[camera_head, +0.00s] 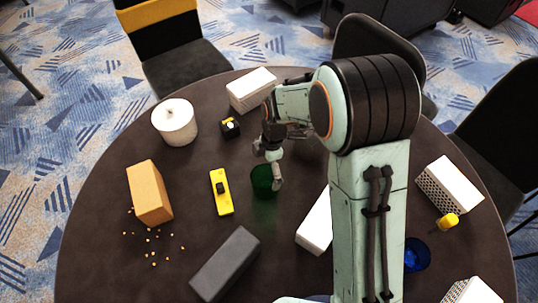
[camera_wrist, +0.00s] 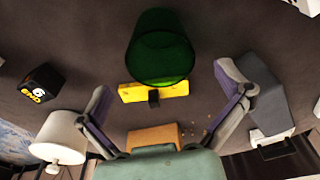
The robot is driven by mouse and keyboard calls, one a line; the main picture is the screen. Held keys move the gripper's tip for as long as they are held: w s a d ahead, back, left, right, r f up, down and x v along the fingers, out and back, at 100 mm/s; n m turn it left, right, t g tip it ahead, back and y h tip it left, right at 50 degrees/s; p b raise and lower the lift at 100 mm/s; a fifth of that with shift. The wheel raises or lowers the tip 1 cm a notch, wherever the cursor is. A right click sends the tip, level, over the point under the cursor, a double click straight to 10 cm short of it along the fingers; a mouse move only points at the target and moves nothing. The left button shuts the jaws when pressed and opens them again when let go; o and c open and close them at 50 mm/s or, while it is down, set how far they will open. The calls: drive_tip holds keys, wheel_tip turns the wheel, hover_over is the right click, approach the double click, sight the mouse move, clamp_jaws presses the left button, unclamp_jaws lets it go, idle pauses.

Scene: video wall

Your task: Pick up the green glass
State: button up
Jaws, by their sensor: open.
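The green glass (camera_head: 262,181) stands on the dark round table (camera_head: 150,245), near its middle in the head view. It is dark, see-through and partly hidden behind one of my fingers. In the wrist view the green glass (camera_wrist: 160,48) is at the top centre, a little beyond my fingertips. My gripper (camera_head: 268,166) is close to the glass in the head view. In the wrist view my gripper (camera_wrist: 163,80) is open, its fingers spread wide to the left and right of the glass, with nothing held. I cannot tell whether a finger touches the glass.
A yellow level-like block (camera_head: 221,192) lies just left of the glass. An orange box (camera_head: 149,192), white cylinder (camera_head: 174,123), black-yellow cube (camera_head: 230,127) and grey block (camera_head: 226,263) lie around. A white box (camera_head: 315,222) is to the right, a blue glass (camera_head: 416,254) farther right.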

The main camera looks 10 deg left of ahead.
sight(264, 181)
drive_tip(key=f, duration=0.6)
drive_tip(key=shift+s+a, duration=0.25)
drive_tip(key=shift+a, duration=0.05)
drive_tip(key=c, duration=1.2)
drive_tip(key=shift+c, duration=0.2)
